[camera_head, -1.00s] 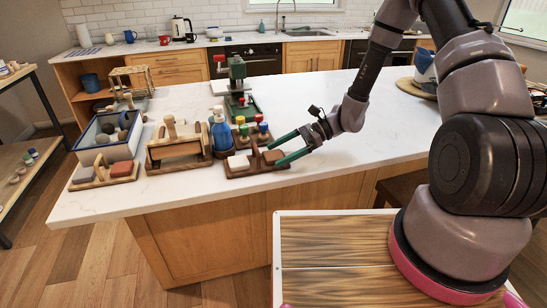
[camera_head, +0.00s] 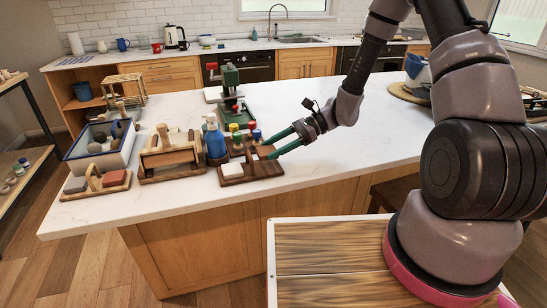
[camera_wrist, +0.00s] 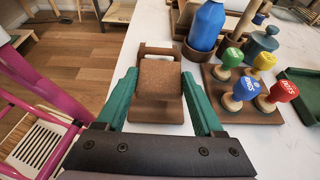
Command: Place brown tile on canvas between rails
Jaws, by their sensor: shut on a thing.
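The brown tile (camera_wrist: 158,80) is between the two green fingers of my gripper (camera_wrist: 158,74) in the wrist view. My gripper is shut on it. In the head view my gripper (camera_head: 283,145) is at the right part of a small brown wooden tray (camera_head: 262,174), and the tile (camera_head: 265,151) shows at its fingertips. The tile seems to be a little above the tray; the gap is hard to see. A wooden frame with raised sides (camera_head: 172,162) stands left of the tray. I cannot tell whether a canvas lies in it.
A white block (camera_head: 232,170) is on the tray's left part. A blue bottle (camera_head: 215,142) and several coloured stamps (camera_wrist: 245,88) stand close by. A two-block holder (camera_head: 97,184) and a blue-white bin (camera_head: 102,147) are further left. The counter's right part (camera_head: 370,140) is clear.

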